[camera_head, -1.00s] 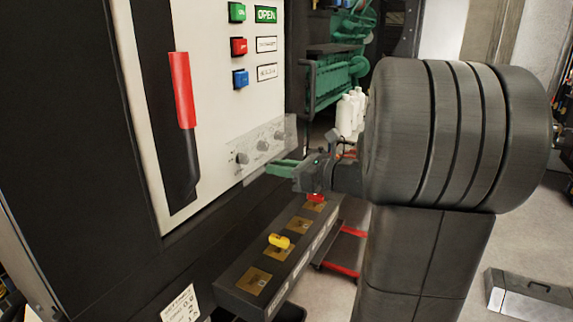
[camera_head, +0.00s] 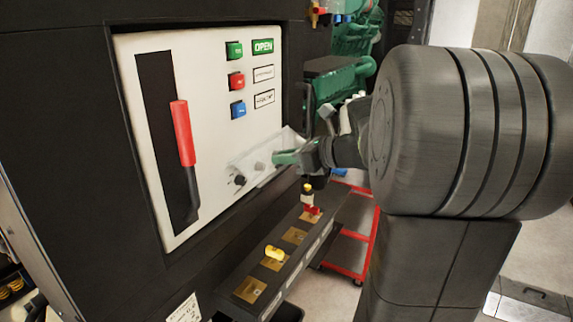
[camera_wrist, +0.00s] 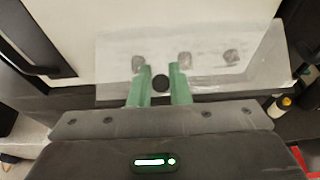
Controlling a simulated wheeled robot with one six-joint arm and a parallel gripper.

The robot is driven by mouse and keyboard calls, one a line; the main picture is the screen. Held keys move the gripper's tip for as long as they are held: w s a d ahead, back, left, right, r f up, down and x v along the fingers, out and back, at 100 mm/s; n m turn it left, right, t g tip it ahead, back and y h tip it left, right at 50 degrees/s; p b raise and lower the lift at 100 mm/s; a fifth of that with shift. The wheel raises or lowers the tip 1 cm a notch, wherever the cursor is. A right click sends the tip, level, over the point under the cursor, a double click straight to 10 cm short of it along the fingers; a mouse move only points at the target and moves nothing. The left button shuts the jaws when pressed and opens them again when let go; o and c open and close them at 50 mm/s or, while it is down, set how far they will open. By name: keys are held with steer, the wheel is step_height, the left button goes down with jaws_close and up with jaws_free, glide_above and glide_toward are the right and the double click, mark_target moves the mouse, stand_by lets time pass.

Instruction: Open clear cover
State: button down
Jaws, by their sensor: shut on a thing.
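The clear cover (camera_head: 248,163) is a see-through flap over a row of round knobs on the lower right of the white panel. It also shows in the wrist view (camera_wrist: 115,62), spread across the upper middle with the knobs visible through it. My gripper (camera_head: 280,158) has green fingers at the right part of the cover, hiding a knob in the head view. In the wrist view, the fingers (camera_wrist: 159,75) overlap the cover's lower middle, with a dark round knob between them. They are closed on the cover, though the exact contact is unclear. How far the cover is tilted is hard to tell.
A red-handled lever (camera_head: 182,130) is left of the cover. Green, red and blue buttons (camera_head: 236,80) sit above. Below, a dark ledge (camera_head: 240,270) juts out with a yellow handle (camera_head: 275,253) and a red one (camera_head: 310,211). A red-framed cart (camera_head: 345,270) stands behind it.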

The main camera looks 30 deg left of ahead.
steer(key=r+h, duration=0.1)
steer(key=a+r+h, duration=0.1)
steer(key=shift+r+h, duration=0.25)
steer(key=shift+h, duration=0.15)
steer(key=a+r+h, duration=0.2)
steer(key=h, duration=0.1)
steer(key=shift+r+g+h, duration=0.3)
steer(key=shift+w+a+r, duration=0.15)
steer(key=shift+a+r, duration=0.1)
steer(key=shift+r, duration=0.2)
steer(key=c, duration=1.5)
jaws_free()
steer(key=shift+a+f, duration=0.1)
steer(key=shift+a, duration=0.15)
steer(key=shift+o, duration=1)
steer(key=shift+d, duration=0.15)
steer(key=v, duration=1.4)
steer(key=shift+a+b, duration=0.2)
steer(key=shift+b, duration=0.2)
